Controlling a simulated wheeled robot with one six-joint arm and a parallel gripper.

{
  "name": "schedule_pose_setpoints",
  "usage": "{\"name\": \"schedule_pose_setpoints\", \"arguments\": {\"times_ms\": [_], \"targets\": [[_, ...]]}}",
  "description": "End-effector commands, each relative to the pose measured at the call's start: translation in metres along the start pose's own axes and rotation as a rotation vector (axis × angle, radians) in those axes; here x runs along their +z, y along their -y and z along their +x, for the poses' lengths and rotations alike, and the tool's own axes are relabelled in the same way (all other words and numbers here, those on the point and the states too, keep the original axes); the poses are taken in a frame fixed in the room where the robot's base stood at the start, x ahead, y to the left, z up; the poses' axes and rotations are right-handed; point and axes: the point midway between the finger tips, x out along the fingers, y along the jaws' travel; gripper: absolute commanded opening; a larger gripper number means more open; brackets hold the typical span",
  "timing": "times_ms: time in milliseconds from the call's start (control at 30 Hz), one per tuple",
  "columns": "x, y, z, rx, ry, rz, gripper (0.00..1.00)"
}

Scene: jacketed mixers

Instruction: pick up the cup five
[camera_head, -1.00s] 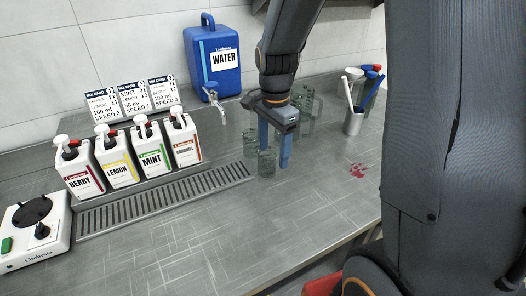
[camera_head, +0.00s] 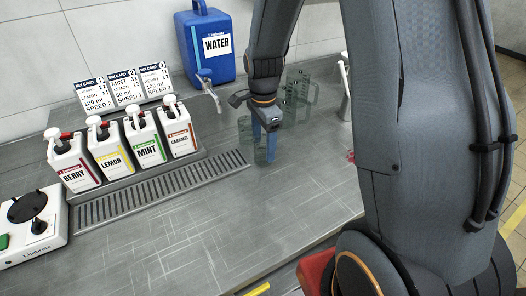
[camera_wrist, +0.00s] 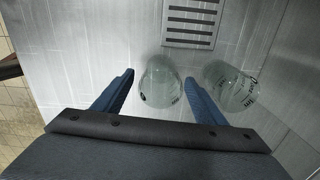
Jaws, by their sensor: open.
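My gripper (camera_wrist: 159,92) is open, with its blue fingers on either side of a clear glass cup (camera_wrist: 160,84) in the wrist view. The fingers look apart from the cup's walls. A second clear cup (camera_wrist: 233,88) stands just outside the right finger. In the head view my gripper (camera_head: 265,142) points down among the glass cups (camera_head: 245,132), and its fingers partly hide them. I cannot read a number five on any cup.
Larger clear jugs (camera_head: 299,88) stand behind my gripper. A blue water container (camera_head: 207,45) with a tap, several syrup bottles (camera_head: 146,140) and a drip grate (camera_head: 165,190) are to the left. The front of the counter (camera_head: 190,245) is clear.

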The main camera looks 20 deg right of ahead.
Motion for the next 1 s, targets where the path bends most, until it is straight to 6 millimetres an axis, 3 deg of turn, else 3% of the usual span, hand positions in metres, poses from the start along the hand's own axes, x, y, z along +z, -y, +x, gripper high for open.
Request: {"name": "schedule_pose_setpoints", "arguments": {"times_ms": [200, 533, 767, 1000], "targets": [[0.001, 0.0, 0.023, 0.001, 0.0, 0.0, 0.65], [0.001, 0.001, 0.028, -0.001, 0.0, -0.001, 0.65], [0.001, 0.0, 0.028, -0.001, 0.0, -0.001, 0.26], [0.001, 0.001, 0.028, -0.001, 0.0, -0.001, 0.23]]}}
